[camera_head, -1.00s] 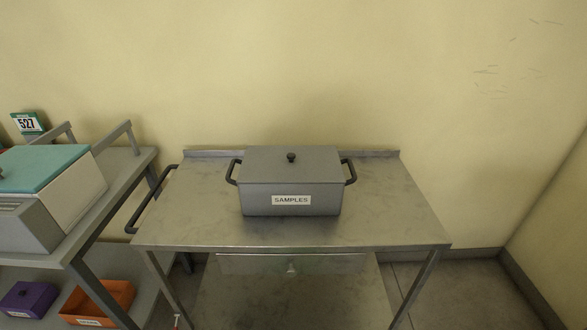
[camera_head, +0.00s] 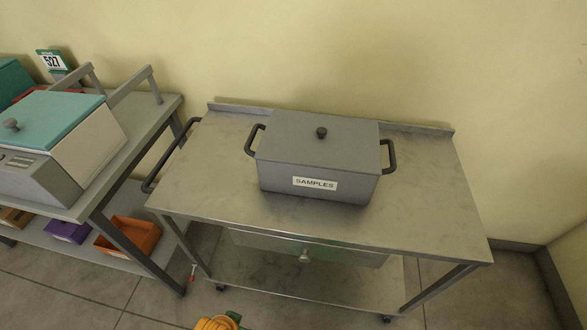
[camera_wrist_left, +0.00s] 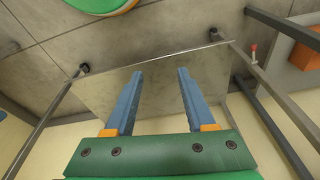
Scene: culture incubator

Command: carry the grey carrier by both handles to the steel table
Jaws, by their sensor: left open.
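The grey carrier (camera_head: 315,150) stands upright on the steel table (camera_head: 420,215), a wheeled cart with a lower shelf. It has a flat lid with a dark round knob and a white SAMPLES label on its front. Its dark left handle (camera_head: 250,140) and right handle (camera_head: 391,157) stick out at the sides, and nothing holds them. My left gripper (camera_wrist_left: 160,72) shows in the left wrist view, with two blue fingers apart and nothing between them. The cart's lower shelf (camera_wrist_left: 160,100) lies beyond the fingers. My right gripper is in neither view.
A grey shelf unit (camera_head: 150,115) stands left of the cart, bearing a teal-lidded box (camera_head: 60,120). Purple and orange bins (camera_head: 130,238) sit on its lower level. A dark push bar (camera_head: 168,160) juts from the cart's left side. The wall is close behind.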

